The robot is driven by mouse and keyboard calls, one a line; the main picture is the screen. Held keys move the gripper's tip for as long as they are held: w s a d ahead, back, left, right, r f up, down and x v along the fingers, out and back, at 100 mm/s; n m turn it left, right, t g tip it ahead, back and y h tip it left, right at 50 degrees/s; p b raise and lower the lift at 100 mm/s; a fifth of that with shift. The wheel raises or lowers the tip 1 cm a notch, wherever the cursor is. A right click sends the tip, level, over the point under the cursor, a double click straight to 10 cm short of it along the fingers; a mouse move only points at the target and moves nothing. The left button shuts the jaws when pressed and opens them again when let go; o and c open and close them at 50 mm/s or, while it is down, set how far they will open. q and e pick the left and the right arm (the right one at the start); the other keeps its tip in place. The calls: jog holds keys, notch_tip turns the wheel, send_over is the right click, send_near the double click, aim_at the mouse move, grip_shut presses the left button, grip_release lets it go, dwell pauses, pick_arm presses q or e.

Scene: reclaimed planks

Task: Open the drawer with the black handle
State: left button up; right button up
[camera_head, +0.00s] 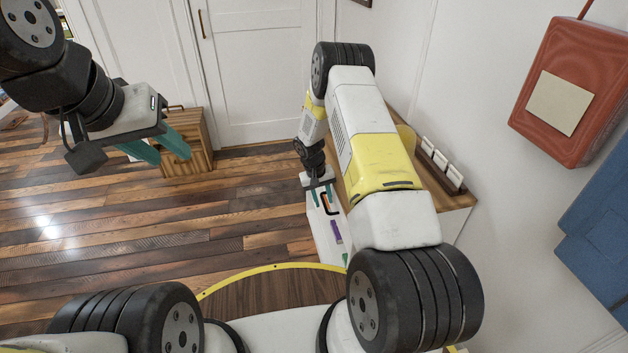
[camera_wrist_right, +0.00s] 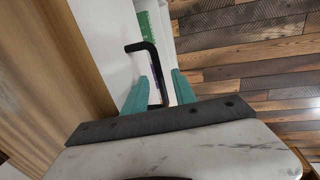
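The black handle (camera_head: 326,207) is a bent bar on the white front (camera_head: 327,240) of a low cabinet. In the right wrist view the black handle (camera_wrist_right: 150,60) stands out from the front and reaches between the teal fingers. My right gripper (camera_head: 323,196) is open, with one finger on each side of the handle; it also shows in the right wrist view (camera_wrist_right: 157,88). I cannot tell whether a finger touches the handle. No drawer gap is visible. My left gripper (camera_head: 165,155) is open and empty, raised over the floor at the left.
The wooden cabinet top (camera_head: 455,205) carries a rack of white pieces (camera_head: 442,160). A small wooden cabinet (camera_head: 203,130) stands by the door. The plank floor (camera_head: 230,220) between is clear.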

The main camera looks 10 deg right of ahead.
jog(key=shift+f, duration=0.15)
grip_shut()
dwell(1.4)
